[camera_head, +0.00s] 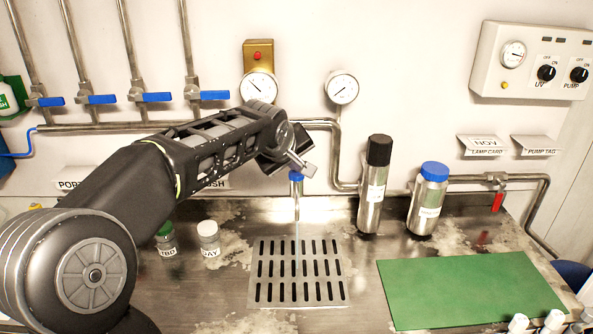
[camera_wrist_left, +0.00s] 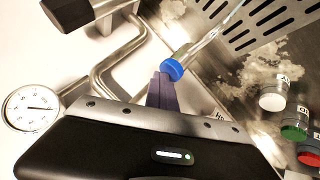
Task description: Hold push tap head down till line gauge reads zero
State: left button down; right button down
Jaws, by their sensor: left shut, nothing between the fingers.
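The push tap's blue head (camera_head: 296,177) is above the slotted drain grate (camera_head: 255,290). A thin clear streak, like running water, drops from the tap toward the grate. My left gripper (camera_head: 301,166) is shut and empty, its fingertips on or just above the blue head. In the left wrist view, the shut fingers (camera_wrist_left: 160,92) meet the edge of the blue head (camera_wrist_left: 172,70); contact looks likely. Two round wall gauges, a left one (camera_head: 259,89) and a right one (camera_head: 342,88), show above; their scales are too small to read. My right gripper is not in view.
A black-capped steel bottle (camera_head: 373,190) and a blue-capped one (camera_head: 428,200) stand right of the tap. Small labelled jars (camera_head: 209,240) stand left, below my arm. A green mat (camera_head: 470,290) lies clear at right. Pipes run along the wall.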

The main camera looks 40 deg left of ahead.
aim_at(295, 175)
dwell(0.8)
pick_arm(q)
jog(key=shift+r+p, duration=0.55)
jog(key=shift+r, duration=0.35)
jog(key=shift+r+p, duration=1.6)
jog(key=shift+r, duration=0.95)
